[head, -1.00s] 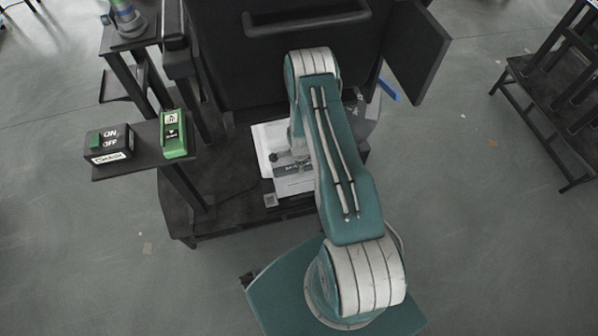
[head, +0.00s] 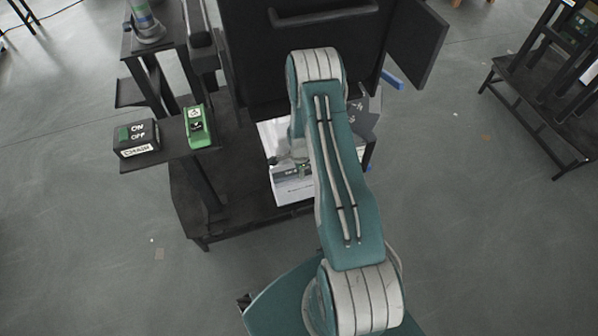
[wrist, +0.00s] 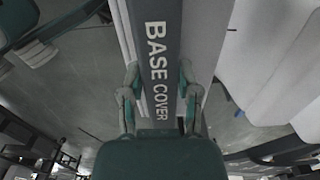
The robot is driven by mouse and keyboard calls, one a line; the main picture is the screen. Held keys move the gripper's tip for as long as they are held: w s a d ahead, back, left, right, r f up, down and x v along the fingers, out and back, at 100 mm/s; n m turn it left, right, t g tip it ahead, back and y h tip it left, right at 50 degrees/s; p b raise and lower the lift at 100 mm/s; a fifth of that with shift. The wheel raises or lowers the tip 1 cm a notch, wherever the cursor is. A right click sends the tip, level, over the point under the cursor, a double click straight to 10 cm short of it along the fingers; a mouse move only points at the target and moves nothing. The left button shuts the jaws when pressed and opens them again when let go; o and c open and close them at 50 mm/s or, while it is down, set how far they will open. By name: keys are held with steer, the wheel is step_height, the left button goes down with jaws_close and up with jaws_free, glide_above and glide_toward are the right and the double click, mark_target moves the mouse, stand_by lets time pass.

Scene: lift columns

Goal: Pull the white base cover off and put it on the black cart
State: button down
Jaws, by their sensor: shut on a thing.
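The white base cover (head: 294,193) shows low at the front of the tall black column unit, partly hidden behind my arm in the head view. In the wrist view its dark grey strip with the words "BASE COVER" (wrist: 158,50) runs between white edges. My gripper (wrist: 160,92) has its two fingers closed on either side of this strip and is shut on the cover. In the head view my gripper is mostly hidden by my arm. A black frame with shelves (head: 545,100) stands at the far right; I cannot tell whether it is the black cart.
A black side shelf at left holds an ON/OFF box (head: 137,138) and a green device (head: 197,127). A black panel (head: 416,42) juts out at the column's right. A blue piece (head: 392,80) sits below it. Open grey floor lies between the column and the right-hand frame.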

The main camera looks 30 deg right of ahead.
steer(key=shift+a+r, duration=0.2)
steer(key=shift+a, duration=0.25)
steer(key=shift+a+r, duration=0.2)
steer(key=shift+a, duration=0.25)
steer(key=shift+d+r, duration=0.1)
steer(key=shift+d, duration=0.5)
steer(key=shift+a+r, duration=0.1)
steer(key=shift+a, duration=0.25)
steer(key=shift+r, duration=0.15)
steer(key=shift+d+r, duration=0.2)
steer(key=shift+r, duration=0.5)
steer(key=shift+a+r, duration=0.15)
steer(key=shift+r, duration=2.7)
